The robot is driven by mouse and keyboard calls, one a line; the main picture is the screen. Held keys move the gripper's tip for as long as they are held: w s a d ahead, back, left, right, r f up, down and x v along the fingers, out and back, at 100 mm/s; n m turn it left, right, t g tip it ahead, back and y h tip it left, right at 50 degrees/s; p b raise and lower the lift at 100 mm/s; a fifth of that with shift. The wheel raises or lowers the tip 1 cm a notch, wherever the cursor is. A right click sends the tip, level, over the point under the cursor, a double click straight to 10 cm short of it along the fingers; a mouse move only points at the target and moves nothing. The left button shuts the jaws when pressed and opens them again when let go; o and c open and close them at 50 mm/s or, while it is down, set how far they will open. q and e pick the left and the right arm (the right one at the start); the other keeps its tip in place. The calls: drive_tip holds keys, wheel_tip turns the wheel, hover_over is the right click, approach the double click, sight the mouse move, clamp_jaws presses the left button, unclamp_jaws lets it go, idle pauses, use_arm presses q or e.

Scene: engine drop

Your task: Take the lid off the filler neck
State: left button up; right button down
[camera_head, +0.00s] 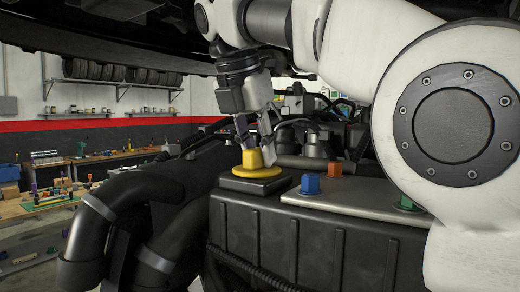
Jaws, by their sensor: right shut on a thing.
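The yellow lid (256,172) sits on a dark square base, where the filler neck would be, on top of the black ribbed engine block (300,235). The neck itself is hidden under the lid. My right gripper (254,148) comes down from above and is shut on the lid's raised grip. The lid looks level and seated on the base. My left gripper is not in view.
A blue bolt (310,184), a red bolt (335,169) and a green bolt (406,202) stand on the metal plate right of the lid. Thick black hoses (120,215) run at the left. A workbench (40,205) with tools and shelves stand behind.

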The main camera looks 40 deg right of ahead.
sight(257, 148)
drive_tip(key=shift+a, duration=0.1)
drive_tip(key=shift+a+r, duration=0.15)
drive_tip(key=shift+r, duration=0.2)
drive_tip(key=shift+p+v, duration=1)
drive_tip(key=shift+p, duration=0.2)
drive_tip(key=r+p, duration=0.1)
drive_tip(key=d+r+p, duration=0.1)
drive_tip(key=shift+r+p, duration=0.4)
drive_tip(key=shift+a, duration=0.15)
drive_tip(key=shift+w+f, duration=0.1)
